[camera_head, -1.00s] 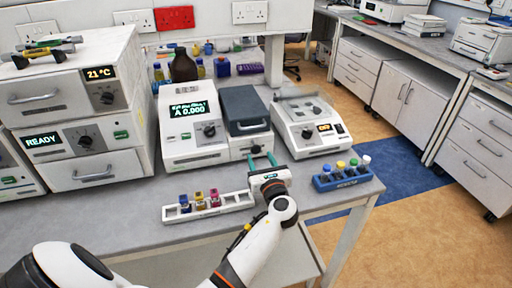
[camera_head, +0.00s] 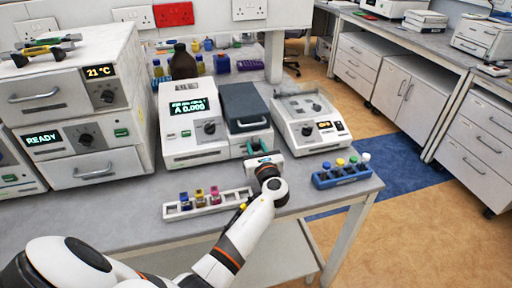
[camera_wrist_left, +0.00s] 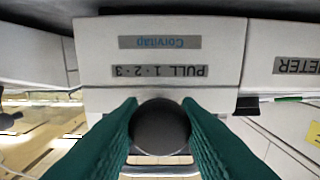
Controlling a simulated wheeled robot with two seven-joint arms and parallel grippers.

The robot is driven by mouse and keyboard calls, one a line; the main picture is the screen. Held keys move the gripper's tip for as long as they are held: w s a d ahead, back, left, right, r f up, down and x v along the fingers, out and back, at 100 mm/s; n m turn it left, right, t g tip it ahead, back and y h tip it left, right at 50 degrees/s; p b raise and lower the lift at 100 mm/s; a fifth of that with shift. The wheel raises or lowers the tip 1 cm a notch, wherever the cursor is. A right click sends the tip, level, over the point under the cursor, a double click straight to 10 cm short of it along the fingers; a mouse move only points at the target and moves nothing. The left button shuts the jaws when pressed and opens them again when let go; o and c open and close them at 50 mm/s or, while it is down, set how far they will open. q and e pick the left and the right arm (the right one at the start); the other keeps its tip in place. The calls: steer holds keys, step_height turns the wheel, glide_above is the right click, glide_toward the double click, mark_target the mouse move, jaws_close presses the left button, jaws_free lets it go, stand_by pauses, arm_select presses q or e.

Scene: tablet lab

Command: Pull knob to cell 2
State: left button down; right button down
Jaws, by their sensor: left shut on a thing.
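The spectrophotometer (camera_head: 178,147) stands on the bench, its display reading A 0.000, with a dark grey lidded compartment (camera_head: 243,103) on its right side. In the left wrist view, a round dark knob (camera_wrist_left: 160,127) sits below an upside-down label (camera_wrist_left: 160,71) reading "PULL 1·2·3" on the white front. My left gripper (camera_head: 258,148) is at the front below the dark lid. Its green fingers (camera_wrist_left: 160,130) are shut on the knob, one on each side. The knob is hidden in the head view. My right gripper is not in view.
A white rack (camera_head: 235,199) with several coloured cuvettes lies left of my left forearm. A blue rack (camera_head: 340,180) of capped vials is to the right. Another white instrument (camera_head: 303,125) stands close on the right. Stacked ovens (camera_head: 75,115) are at the left.

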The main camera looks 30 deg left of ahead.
arm_select(q)
steer(key=shift+p+v, duration=0.95)
steer(key=shift+v, duration=0.9)
steer(key=shift+s+d, duration=0.1)
steer(key=shift+s, duration=0.05)
steer(key=c, duration=1.1)
jaws_free()
steer(key=shift+c, duration=0.2)
steer(key=b+v, duration=0.2)
steer(key=v, duration=0.9)
steer(key=shift+f+b, duration=0.1)
steer(key=shift+b, duration=0.2)
steer(key=shift+s+d, duration=0.3)
